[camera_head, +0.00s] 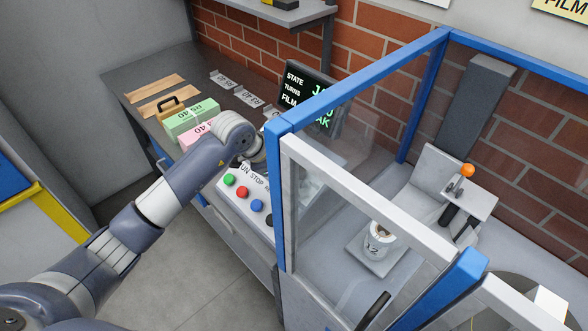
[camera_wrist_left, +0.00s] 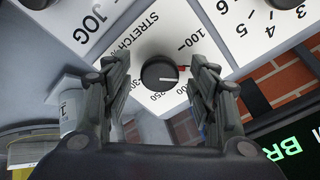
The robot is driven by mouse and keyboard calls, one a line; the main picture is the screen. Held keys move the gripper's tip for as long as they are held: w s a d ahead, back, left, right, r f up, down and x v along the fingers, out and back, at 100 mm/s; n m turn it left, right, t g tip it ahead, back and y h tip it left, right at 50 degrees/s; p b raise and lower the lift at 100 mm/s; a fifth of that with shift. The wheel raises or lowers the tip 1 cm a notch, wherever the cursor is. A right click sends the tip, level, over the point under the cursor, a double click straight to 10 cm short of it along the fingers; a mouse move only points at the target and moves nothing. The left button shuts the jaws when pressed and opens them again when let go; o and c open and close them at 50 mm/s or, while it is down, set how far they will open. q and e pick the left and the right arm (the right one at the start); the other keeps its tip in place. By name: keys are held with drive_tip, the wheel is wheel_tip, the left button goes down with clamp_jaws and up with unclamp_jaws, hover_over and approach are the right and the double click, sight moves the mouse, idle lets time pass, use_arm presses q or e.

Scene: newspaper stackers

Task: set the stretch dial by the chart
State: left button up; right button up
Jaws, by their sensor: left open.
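The stretch dial (camera_wrist_left: 160,73) is a round black knob on a white panel marked "STRETCH %" in the left wrist view. Its white pointer line points right in that picture, near a small red mark. The numbers 100 and 250 show around it; others are partly covered by fingers. My left gripper (camera_wrist_left: 160,66) is open, one finger on each side of the dial; I cannot tell whether they touch it. In the head view my left arm reaches the control panel (camera_head: 243,204) and hides the dial. I see no readable stretch chart. My right gripper is not in view.
A screen (camera_head: 308,92) reads STATE, TURNS and FILM, partly covered by a blue-framed clear guard (camera_head: 280,200). Green, red and blue buttons sit on the panel. Green and pink bundles (camera_head: 191,117) lie on the dark table. A film roll (camera_head: 378,240) stands inside the guard.

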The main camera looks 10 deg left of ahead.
use_arm(q)
drive_tip(key=v, duration=1.2)
drive_tip(key=shift+d, duration=0.1)
